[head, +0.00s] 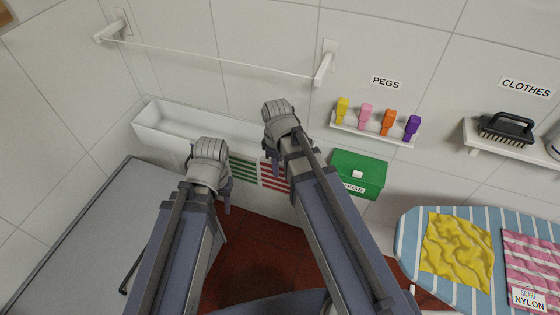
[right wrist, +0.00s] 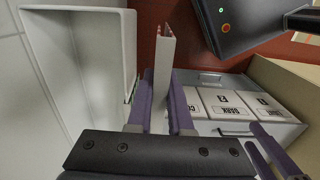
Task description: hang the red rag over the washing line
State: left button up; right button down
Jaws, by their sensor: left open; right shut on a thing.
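The red rag (head: 273,176), striped red and white, hangs beside and partly behind my right gripper (head: 279,152) in the head view, in front of the white trough (head: 165,133). In the right wrist view, my right gripper (right wrist: 162,112) is shut on a thin pale piece, which seems to be the rag (right wrist: 164,65) seen nearly edge-on. The washing line (head: 210,57) is bare and runs along the wall above, between two white brackets. My left gripper (head: 209,178) is open and empty, left of the green-striped cloth. The fingertips of both grippers are largely hidden in the head view.
A green-striped cloth (head: 243,169) hangs left of the red rag. A peg shelf (head: 370,134) and green box (head: 358,174) are at right. An ironing board (head: 408,245) holds yellow (head: 457,250) and pink (head: 530,262) cloths.

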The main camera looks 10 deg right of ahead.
jog(key=shift+s+a, duration=0.5)
jog(key=shift+s, duration=0.25)
